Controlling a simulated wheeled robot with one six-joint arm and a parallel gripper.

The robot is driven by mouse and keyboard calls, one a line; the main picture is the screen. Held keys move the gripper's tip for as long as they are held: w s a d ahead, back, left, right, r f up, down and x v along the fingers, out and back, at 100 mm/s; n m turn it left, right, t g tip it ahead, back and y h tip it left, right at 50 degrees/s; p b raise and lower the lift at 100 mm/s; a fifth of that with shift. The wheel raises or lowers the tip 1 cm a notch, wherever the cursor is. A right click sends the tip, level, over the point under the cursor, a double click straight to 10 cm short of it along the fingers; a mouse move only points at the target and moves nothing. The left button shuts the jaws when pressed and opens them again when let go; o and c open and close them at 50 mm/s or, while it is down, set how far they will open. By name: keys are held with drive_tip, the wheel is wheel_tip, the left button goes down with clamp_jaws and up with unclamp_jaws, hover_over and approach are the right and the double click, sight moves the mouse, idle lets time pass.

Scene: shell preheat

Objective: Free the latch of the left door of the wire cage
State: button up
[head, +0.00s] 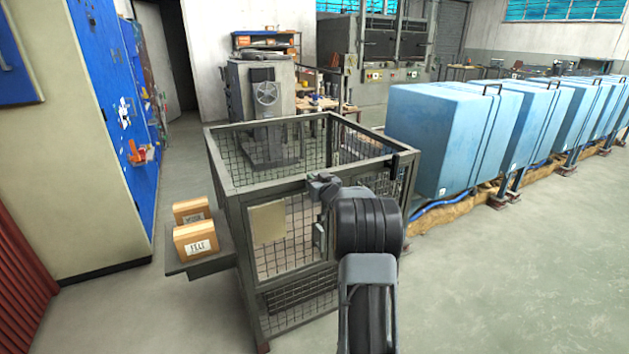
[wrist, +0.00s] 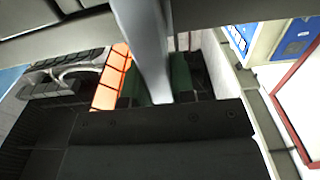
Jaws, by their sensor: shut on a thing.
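The wire cage (head: 262,188) stands in the middle of the head view, a grey frame with mesh sides and an open top. Its front mesh side carries a pale blank plate (head: 267,222). My arm covers the right part of that front. My gripper (wrist: 160,88) is at the cage front; in the wrist view its dark green fingers are closed on a grey metal bar (wrist: 144,40), which seems to be the latch. The bar runs from the top edge down between the fingers. Its far end and the latch's seat are hidden.
A side shelf (head: 200,262) with two orange boxes (head: 195,238) juts from the cage's left. Large blue boxes (head: 455,140) stand in a row at right. Blue cabinets (head: 115,110) line the left. Grey floor (head: 530,270) is clear at front right.

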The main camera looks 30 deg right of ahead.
clamp_jaws()
drive_tip(key=shift+d+r+m+p, duration=0.25)
drive_tip(key=shift+m+p, duration=0.65)
drive_tip(key=shift+p, duration=0.3)
drive_tip(key=shift+d+f+m+p, duration=0.1)
drive_tip(key=shift+d+m+p, duration=0.15)
drive_tip(key=shift+m+p, duration=0.6)
drive_tip(key=shift+s+d+f+m+p, duration=0.1)
drive_tip(key=shift+d+f+m+p, duration=0.4)
drive_tip(key=shift+m+p, duration=1.3)
drive_tip(key=shift+s+d+f+m+p, duration=0.1)
drive_tip(key=shift+d+f+m+p, duration=0.3)
drive_tip(key=shift+m, duration=2.55)
drive_tip(key=shift+d+f+m+p, duration=0.25)
drive_tip(key=shift+f+m+p, duration=0.8)
drive_tip(key=shift+m, duration=1.35)
drive_tip(key=shift+r, duration=0.15)
drive_tip(key=o, duration=0.9)
unclamp_jaws()
